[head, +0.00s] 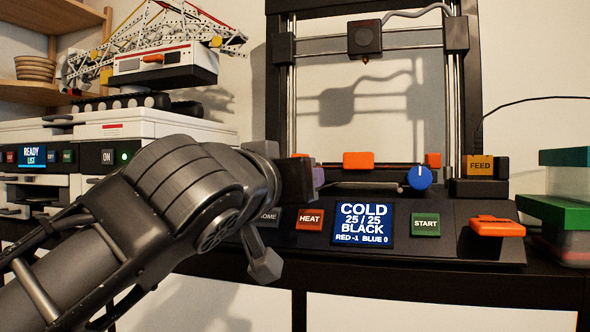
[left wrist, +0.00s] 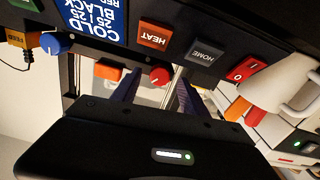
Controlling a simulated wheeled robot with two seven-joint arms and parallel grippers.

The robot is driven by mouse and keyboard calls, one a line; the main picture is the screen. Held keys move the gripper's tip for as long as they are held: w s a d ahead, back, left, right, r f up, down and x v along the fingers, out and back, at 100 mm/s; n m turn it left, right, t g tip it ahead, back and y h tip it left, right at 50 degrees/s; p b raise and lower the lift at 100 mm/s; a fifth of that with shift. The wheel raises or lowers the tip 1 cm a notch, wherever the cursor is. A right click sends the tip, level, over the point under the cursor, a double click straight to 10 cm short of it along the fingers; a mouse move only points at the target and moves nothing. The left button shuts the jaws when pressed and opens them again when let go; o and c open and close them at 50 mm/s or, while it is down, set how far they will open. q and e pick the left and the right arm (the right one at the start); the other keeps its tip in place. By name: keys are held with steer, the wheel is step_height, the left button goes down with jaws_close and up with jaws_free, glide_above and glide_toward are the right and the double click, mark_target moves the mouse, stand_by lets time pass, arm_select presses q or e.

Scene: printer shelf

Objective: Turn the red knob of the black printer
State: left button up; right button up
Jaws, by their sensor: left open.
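The black printer (head: 480,225) stands on a dark table, with its display (head: 363,222) reading COLD, 25/25, BLACK, RED -1, BLUE 0. The red knob (left wrist: 160,76) shows in the left wrist view, between the two purplish fingers of my open left gripper (left wrist: 157,84) as seen from there. I cannot tell whether the fingers touch it. In the head view my left gripper (head: 316,178) is at the left part of the printer front and hides the red knob. The blue knob (head: 419,178) is to the right, its white mark pointing up. My right gripper is not in view.
Green-lidded boxes (head: 565,214) stand at the right edge.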

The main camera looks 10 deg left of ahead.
arm_select(q)
steer(key=shift+w, duration=0.85)
steer(key=shift+c, duration=0.5)
jaws_close()
